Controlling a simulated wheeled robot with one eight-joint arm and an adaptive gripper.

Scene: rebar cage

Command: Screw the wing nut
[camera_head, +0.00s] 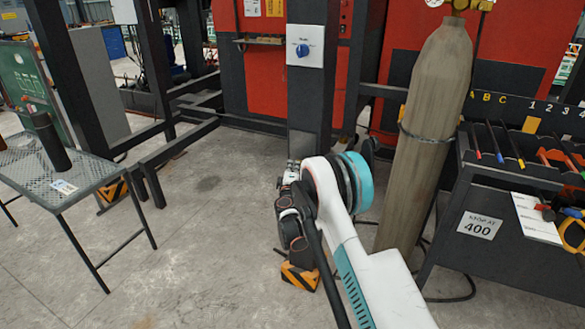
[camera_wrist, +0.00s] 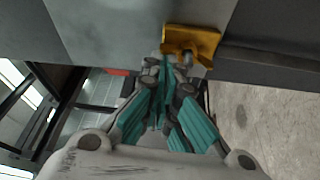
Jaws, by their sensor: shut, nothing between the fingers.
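In the wrist view my gripper (camera_wrist: 163,68) points at a grey steel surface, its teal-padded fingers together and nothing between them. An orange-yellow piece with a flared shape (camera_wrist: 192,42), which looks like the wing nut, sits on the steel just beyond and right of the fingertips. I cannot tell whether the tips touch it. A short metal stub shows below its right side. In the head view my arm reaches to the dark steel post (camera_head: 310,100), and the fingertips and the wing nut cannot be made out there.
A tall gas cylinder (camera_head: 428,125) stands close to the right of my arm. A black tool rack (camera_head: 470,245) is at the right. A mesh table (camera_head: 85,178) holding a dark cylinder (camera_head: 50,142) stands at the left.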

